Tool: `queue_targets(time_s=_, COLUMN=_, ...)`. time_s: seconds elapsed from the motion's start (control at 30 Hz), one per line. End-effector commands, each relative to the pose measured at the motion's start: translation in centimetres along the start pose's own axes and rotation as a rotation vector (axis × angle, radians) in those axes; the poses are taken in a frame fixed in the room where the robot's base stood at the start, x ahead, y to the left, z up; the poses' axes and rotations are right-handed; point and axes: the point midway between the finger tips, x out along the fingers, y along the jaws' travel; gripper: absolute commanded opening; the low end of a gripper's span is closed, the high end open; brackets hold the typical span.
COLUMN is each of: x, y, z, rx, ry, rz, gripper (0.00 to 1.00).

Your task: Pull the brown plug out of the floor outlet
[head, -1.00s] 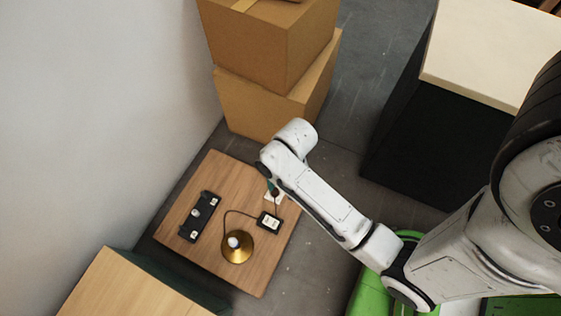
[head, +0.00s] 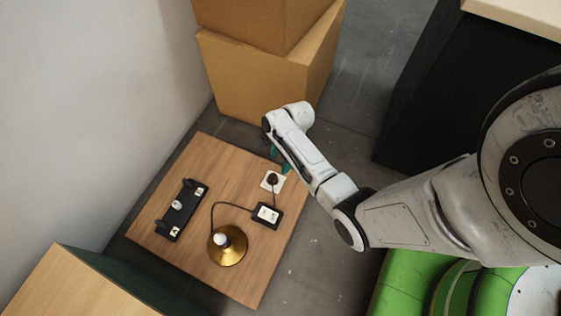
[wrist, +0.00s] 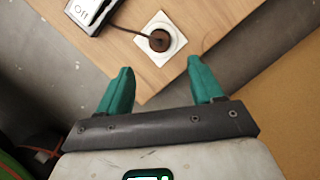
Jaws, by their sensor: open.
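The brown plug (head: 272,177) sits in the white square floor outlet (head: 264,186) near the right corner of the wooden board. In the wrist view the round plug (wrist: 159,41) is in the outlet plate (wrist: 170,54), with its brown cord running up and left. My gripper (wrist: 160,82) is open and empty, its two green fingers apart. The plug lies just beyond the fingertips, roughly centred between them, not touched. In the head view the green fingers (head: 280,158) show partly under my arm, at the outlet's upper right.
A switch box marked Off (wrist: 85,12) joins the cord; it also shows in the head view (head: 267,214). A brass lamp base (head: 228,246) and a black holder (head: 182,210) stand on the board (head: 215,155). Cardboard boxes (head: 255,75) stand behind.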

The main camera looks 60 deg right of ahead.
Motion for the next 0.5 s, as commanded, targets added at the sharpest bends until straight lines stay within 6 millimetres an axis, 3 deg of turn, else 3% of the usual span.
queue_targets(time_s=0.5, x=8.4, y=0.1, z=-0.1, rx=-0.002, ry=0.0, rz=0.002, gripper=0.66)
